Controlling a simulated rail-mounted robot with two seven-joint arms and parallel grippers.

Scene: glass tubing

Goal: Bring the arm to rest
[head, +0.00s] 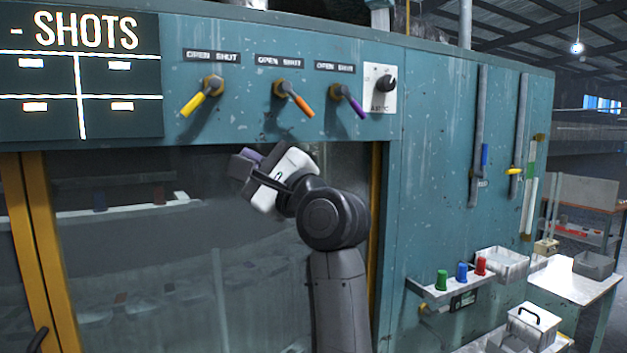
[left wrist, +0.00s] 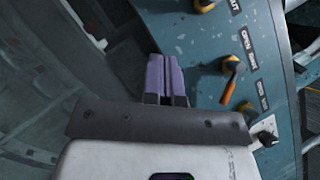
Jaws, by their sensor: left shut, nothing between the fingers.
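My left gripper (head: 243,164) is raised in front of the cabinet's window, below the row of levers, and points left. In the left wrist view its two purple fingers (left wrist: 165,76) are together with nothing between them. The left wrist view also shows the teal panel to the right of the fingers, with the orange lever (left wrist: 229,90) nearest. The fingers appear apart from it. My right gripper is in neither view.
The yellow lever (head: 196,102) tilts down-left; the orange (head: 297,101) and purple (head: 350,98) levers tilt down-right. A black knob (head: 386,83) is beside them. A small shelf (head: 436,293) with green, blue and red pieces juts out at lower right, near a white table (head: 570,284).

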